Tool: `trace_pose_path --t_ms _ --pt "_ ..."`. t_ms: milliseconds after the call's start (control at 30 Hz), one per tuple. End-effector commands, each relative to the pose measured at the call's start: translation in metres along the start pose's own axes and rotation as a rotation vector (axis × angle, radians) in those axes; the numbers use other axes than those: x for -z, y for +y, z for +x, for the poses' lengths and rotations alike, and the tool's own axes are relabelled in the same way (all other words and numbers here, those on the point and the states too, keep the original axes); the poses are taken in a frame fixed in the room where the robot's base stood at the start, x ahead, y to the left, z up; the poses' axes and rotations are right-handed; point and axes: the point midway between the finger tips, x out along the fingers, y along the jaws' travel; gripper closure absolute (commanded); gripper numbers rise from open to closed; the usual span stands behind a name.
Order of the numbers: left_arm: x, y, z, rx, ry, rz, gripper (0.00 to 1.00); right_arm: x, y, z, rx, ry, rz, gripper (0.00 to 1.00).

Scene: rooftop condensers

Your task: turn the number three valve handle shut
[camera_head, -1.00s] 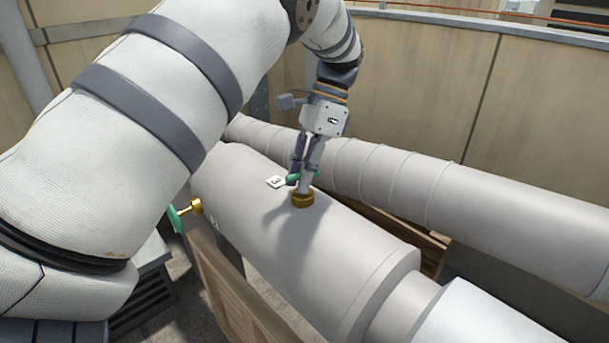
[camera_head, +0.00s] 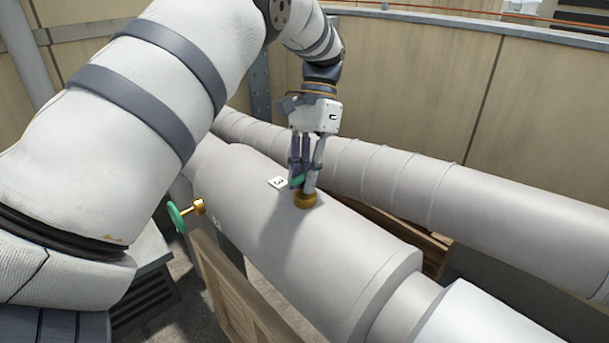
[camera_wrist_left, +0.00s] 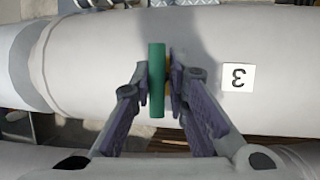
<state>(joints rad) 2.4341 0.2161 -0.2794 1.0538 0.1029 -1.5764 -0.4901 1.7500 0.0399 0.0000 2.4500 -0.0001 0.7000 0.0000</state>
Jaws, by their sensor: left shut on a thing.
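The number three valve has a green bar handle (camera_head: 297,181) over a brass base (camera_head: 305,201) on top of the thick grey pipe (camera_head: 255,225). A white tag (camera_head: 278,183) marked 3 lies beside it. My left gripper (camera_head: 304,178) reaches down from above and is shut on the green handle. In the left wrist view the handle (camera_wrist_left: 157,82) stands between the fingertips, with the tag (camera_wrist_left: 238,77) to its right and a sliver of brass behind it. The fingers hide part of the handle in the head view. My right gripper is not in view.
Another valve with a green handle (camera_head: 177,217) and brass stem sticks out from the pipe's left side. A second grey pipe (camera_head: 400,185) runs close behind. Wooden supports (camera_head: 225,285) stand below, and a beige panel wall (camera_head: 420,85) closes the back.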

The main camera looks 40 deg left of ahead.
Motion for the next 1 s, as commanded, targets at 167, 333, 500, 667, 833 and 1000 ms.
trace_pose_path --t_ms 167,333,500,667,833,1000 --pt "0.001 0.004 0.003 -0.012 -0.006 0.005 1.0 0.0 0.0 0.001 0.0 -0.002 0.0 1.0" --pt "0.001 0.004 0.003 -0.012 -0.006 0.005 0.68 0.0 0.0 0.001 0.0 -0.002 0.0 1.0" --pt "0.001 0.002 0.002 -0.007 -0.003 0.004 0.68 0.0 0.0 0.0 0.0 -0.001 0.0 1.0" --pt "0.001 0.001 -0.002 -0.004 0.0 0.003 0.68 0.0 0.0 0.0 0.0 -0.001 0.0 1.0" --pt "0.002 0.001 -0.033 -0.003 0.002 0.005 0.68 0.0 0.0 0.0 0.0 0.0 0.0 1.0" --pt "0.002 0.002 -0.059 -0.005 -0.002 0.003 0.68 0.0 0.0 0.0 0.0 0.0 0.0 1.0"
